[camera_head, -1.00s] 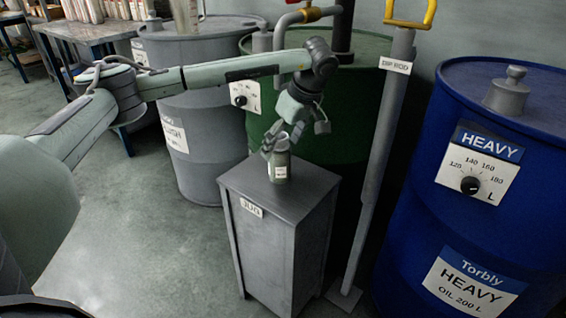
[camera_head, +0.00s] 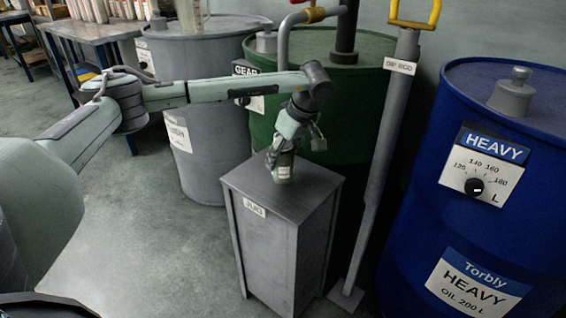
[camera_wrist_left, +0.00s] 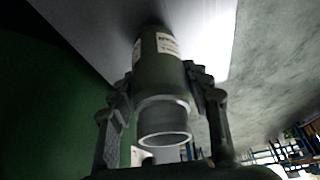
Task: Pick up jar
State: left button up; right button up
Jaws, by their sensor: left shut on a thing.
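The jar (camera_head: 284,172) is small and grey-green with a pale label. It is on top of the grey cabinet (camera_head: 262,198) marked JUG, and it looks upright. My left gripper (camera_head: 281,156) reaches down from above and is shut on the jar near its upper part. In the left wrist view the jar (camera_wrist_left: 160,75) lies between the two fingers, with its round open mouth toward the camera. The gripper partly hides the jar's top in the head view. My right gripper is not in view.
A green drum (camera_head: 345,110) with a pipe stands right behind the cabinet. A dip rod (camera_head: 385,150) leans close on its right. A blue drum (camera_head: 420,220) is at the right and a grey drum (camera_head: 205,130) behind left. The floor (camera_head: 150,240) at left is clear.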

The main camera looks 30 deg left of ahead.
pick_arm(q)
jog(key=c, duration=0.4)
jog(key=shift+c, duration=0.2)
jog(key=shift+r, duration=0.3)
jog(key=shift+r, duration=0.4)
jog(key=shift+d+r, duration=0.1)
jog(key=shift+d, duration=0.05)
jog(key=shift+s+d, duration=0.1)
jog(key=shift+d, duration=0.55)
jog(key=d, duration=0.3)
jog(key=s+d, duration=0.1)
jog(key=d, duration=0.3)
jog(key=s+d, duration=0.1)
jog(key=d, duration=0.2)
jog(key=shift+d+b, duration=0.25)
jog(key=shift+b, duration=0.05)
jog(key=shift+s+d, duration=0.2)
jog(key=shift+d, duration=0.7)
jog(key=shift+s+d, duration=0.15)
jog(key=shift+d, duration=0.75)
jog(key=shift+s+d, duration=0.2)
jog(key=shift+d, duration=0.7)
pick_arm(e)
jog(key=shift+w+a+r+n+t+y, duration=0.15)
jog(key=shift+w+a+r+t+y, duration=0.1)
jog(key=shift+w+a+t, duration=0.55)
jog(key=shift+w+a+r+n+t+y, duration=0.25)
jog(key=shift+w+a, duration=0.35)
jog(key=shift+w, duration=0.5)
